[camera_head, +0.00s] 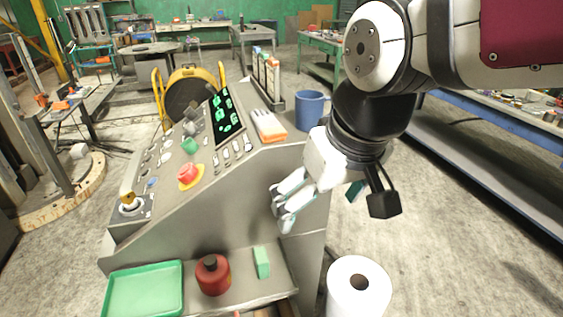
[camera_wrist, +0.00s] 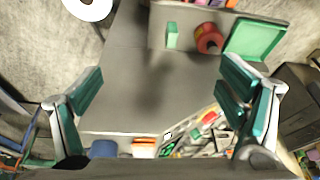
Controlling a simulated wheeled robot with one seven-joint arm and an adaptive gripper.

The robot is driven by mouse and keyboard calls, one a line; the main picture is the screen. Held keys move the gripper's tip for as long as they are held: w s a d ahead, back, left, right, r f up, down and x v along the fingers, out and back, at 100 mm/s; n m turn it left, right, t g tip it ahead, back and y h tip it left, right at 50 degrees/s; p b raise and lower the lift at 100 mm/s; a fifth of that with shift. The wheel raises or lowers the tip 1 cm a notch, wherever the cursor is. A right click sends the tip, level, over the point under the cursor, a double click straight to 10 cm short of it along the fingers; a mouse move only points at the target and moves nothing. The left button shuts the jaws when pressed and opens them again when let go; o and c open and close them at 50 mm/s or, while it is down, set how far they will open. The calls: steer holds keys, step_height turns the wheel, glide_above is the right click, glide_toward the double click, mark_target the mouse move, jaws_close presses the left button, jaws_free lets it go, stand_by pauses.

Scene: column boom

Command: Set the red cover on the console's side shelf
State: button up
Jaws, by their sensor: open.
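A red domed piece (camera_head: 188,173) sits on a yellow base on the console's sloped panel (camera_head: 160,215); I cannot tell if it is a loose cover. It also shows in the wrist view (camera_wrist: 210,117). The console's side shelf (camera_head: 238,287) is low at the front, and shows at the top of the wrist view (camera_wrist: 188,40). A red round jar (camera_head: 213,276) with a dark knob stands on it. My gripper (camera_head: 288,205) is open and empty, beside the console's right side and above the shelf's height. Its fingers are wide apart in the wrist view (camera_wrist: 163,78).
The shelf also holds a green tray (camera_head: 143,292) at left and a green block (camera_head: 261,262) at right. A white paper roll (camera_head: 358,287) stands right of the console. A blue mug (camera_head: 309,108) and an orange-white item (camera_head: 268,126) sit on the console top.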

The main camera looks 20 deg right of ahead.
steer(key=shift+m+t+h, duration=0.4)
steer(key=shift+t, duration=0.1)
steer(key=s, duration=0.1)
steer(key=s+d, duration=0.1)
steer(key=s, duration=0.1)
steer(key=s+d, duration=0.1)
steer(key=s, duration=0.1)
steer(key=shift+s+d+r, duration=0.15)
steer(key=shift+s+d, duration=0.05)
steer(key=shift+d, duration=0.05)
